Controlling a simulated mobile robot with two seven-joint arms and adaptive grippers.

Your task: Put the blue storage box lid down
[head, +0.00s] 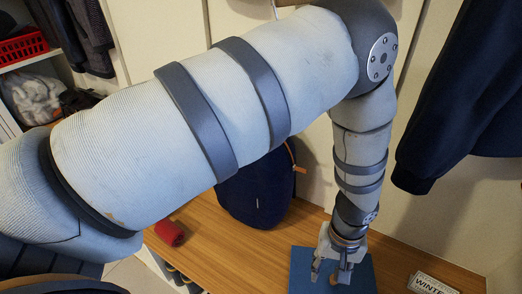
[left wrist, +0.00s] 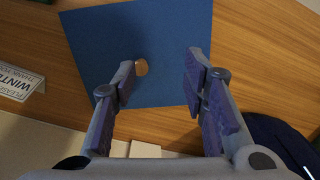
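The blue storage box lid (head: 302,270) is a flat blue square at the bottom of the head view. It appears to lie flat on the wooden bench, partly hidden by my left gripper. My left gripper (head: 337,272) points down over the lid. My right gripper is in neither view.
The wooden bench (head: 213,252) runs under the lid. A dark blue backpack (head: 258,195) and a red roll (head: 169,232) are to the left. A "WINTER" sign (head: 432,285) stands at right. A dark garment (head: 470,90) hangs at right. A red basket (head: 22,46) sits on a shelf.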

